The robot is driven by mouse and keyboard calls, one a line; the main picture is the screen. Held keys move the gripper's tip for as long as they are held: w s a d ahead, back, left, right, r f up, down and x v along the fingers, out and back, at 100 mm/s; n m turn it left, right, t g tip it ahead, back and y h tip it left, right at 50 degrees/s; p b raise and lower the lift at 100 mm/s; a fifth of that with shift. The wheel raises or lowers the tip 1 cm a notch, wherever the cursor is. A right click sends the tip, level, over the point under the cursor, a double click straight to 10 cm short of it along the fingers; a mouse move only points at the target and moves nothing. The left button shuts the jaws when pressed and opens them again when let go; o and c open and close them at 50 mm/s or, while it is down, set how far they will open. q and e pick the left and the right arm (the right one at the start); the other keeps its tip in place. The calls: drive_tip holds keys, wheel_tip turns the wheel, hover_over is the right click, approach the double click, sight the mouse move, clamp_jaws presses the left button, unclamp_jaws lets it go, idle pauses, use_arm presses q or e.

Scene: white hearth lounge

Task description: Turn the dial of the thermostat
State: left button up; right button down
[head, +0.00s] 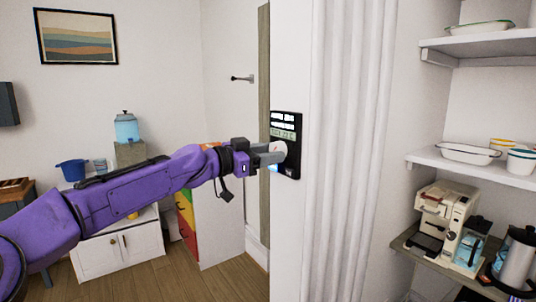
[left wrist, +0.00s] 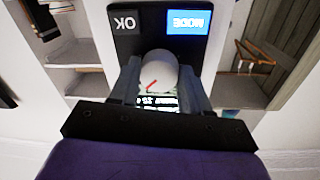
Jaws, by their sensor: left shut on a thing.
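The thermostat (head: 289,172) is a black panel on the white wall, with a lit display (head: 283,134) above its dial. The dial (head: 279,150) is white and round. In the left wrist view the dial (left wrist: 159,72) shows a red mark and sits between the two fingers. My left gripper (head: 274,155) is shut on the dial, one finger on each side. In the left wrist view a blue MODE button (left wrist: 189,22) and a dark OK button (left wrist: 125,23) show beyond the dial. The display is partly hidden by the gripper there. My right gripper is not in view.
Right of the thermostat is a fluted white column (head: 345,150). Further right, shelves (head: 480,165) hold dishes, and a coffee machine (head: 445,215) stands below. On the left are a low white cabinet (head: 118,250) and a water dispenser (head: 127,127). Wooden floor lies between.

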use_arm(q)
drive_tip(key=n, duration=0.6)
drive_tip(key=n+p, duration=0.1)
drive_tip(key=n, duration=0.5)
drive_tip(key=n+t, duration=0.1)
drive_tip(key=n, duration=0.4)
drive_tip(key=shift+s+d+r+n+p, duration=0.1)
drive_tip(key=shift+s+r+n+p, duration=0.1)
drive_tip(key=shift+r+n+p, duration=0.15)
drive_tip(key=n+p, duration=0.1)
drive_tip(key=n, duration=0.2)
drive_tip(key=shift+t, duration=0.3)
drive_tip(key=shift+n+p, duration=0.6)
drive_tip(key=shift+n, duration=1.05)
drive_tip(key=shift+f+n, duration=0.1)
drive_tip(key=shift+n, duration=0.2)
drive_tip(key=o, duration=1.1)
drive_tip(key=shift+f, duration=0.1)
drive_tip(key=shift+c, duration=0.2)
